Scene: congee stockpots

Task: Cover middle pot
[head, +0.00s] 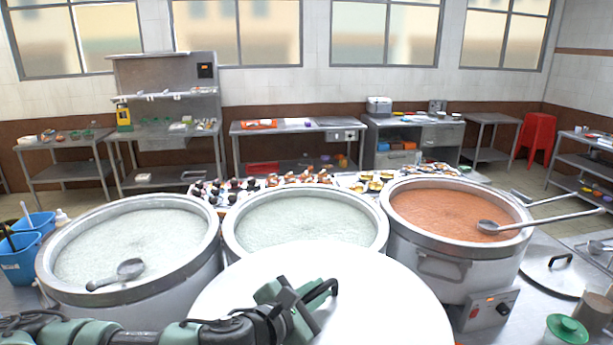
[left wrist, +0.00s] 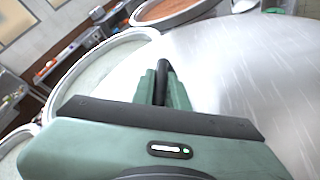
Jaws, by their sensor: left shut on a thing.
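My left gripper (head: 300,300) is shut on the black handle (head: 327,287) of a large round metal lid (head: 390,305). The left wrist view shows the gripper (left wrist: 163,88) closed around that handle, with the lid (left wrist: 240,70) under it. In the head view the lid is in front of the middle pot (head: 230,238) and hides part of its near side. The middle pot holds pale congee and its far rim shows uncovered. I cannot tell whether the lid touches the pot's rim. My right gripper is not in view.
The left pot (head: 190,285) holds pale congee and a ladle (head: 120,275). The right pot (head: 430,272) holds orange congee, with a ladle (head: 495,227) across its rim. Another lid (head: 540,275) lies at right. Blue containers (head: 20,262) stand at left; small dishes line the back.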

